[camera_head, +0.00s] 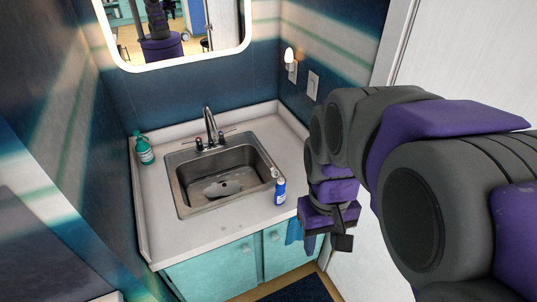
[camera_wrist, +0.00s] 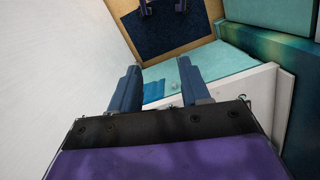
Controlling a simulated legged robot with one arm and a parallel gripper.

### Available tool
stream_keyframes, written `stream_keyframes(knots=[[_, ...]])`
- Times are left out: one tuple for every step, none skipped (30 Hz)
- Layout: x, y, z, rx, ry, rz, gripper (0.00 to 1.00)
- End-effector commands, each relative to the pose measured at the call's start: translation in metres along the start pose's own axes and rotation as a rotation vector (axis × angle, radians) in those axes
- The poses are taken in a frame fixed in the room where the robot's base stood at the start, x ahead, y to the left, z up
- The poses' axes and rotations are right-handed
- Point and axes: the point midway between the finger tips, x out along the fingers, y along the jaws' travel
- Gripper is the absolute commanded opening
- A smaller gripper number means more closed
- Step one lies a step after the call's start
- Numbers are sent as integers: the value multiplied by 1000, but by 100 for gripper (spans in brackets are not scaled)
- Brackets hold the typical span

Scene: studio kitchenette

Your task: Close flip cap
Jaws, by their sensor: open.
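A small blue bottle (camera_head: 280,192) stands upright on the counter just right of the sink. Its white flip cap (camera_head: 275,173) appears tipped up toward the left, though it is small in view. My gripper (camera_head: 342,228) hangs to the right of the bottle, near the counter's front right edge, apart from the bottle. In the wrist view my gripper (camera_wrist: 158,78) shows two spread fingers with nothing between them. The bottle cannot be made out in the wrist view.
The metal sink (camera_head: 182,196) with its faucet (camera_head: 210,128) fills the middle of the white counter (camera_head: 220,234). A green bottle (camera_head: 144,150) stands at the back left. A blue towel (camera_head: 294,232) hangs at the cabinet front. A wall light (camera_head: 290,62) and mirror are behind.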

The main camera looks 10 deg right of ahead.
Motion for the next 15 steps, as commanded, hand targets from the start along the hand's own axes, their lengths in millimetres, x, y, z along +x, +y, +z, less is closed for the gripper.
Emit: stream_keyframes(knots=[[-10,2,-19,-12,2,3,47],[-14,4,-29,-21,3,5,47],[-20,5,-43,-34,7,8,47],[-25,7,-54,-43,10,10,47],[-29,8,-64,-52,13,13,47],[-34,9,-79,-66,18,16,47],[-37,10,-89,-75,18,17,47],[-41,11,-99,-86,21,20,47],[-45,13,-113,-100,23,22,47],[-48,13,-122,-110,23,24,47],[-51,14,-133,-121,28,26,47],[-54,15,-147,-136,31,29,47],[-56,16,-157,-146,33,31,47],[-59,17,-167,-159,39,33,47],[-61,17,-180,-173,38,35,47]])
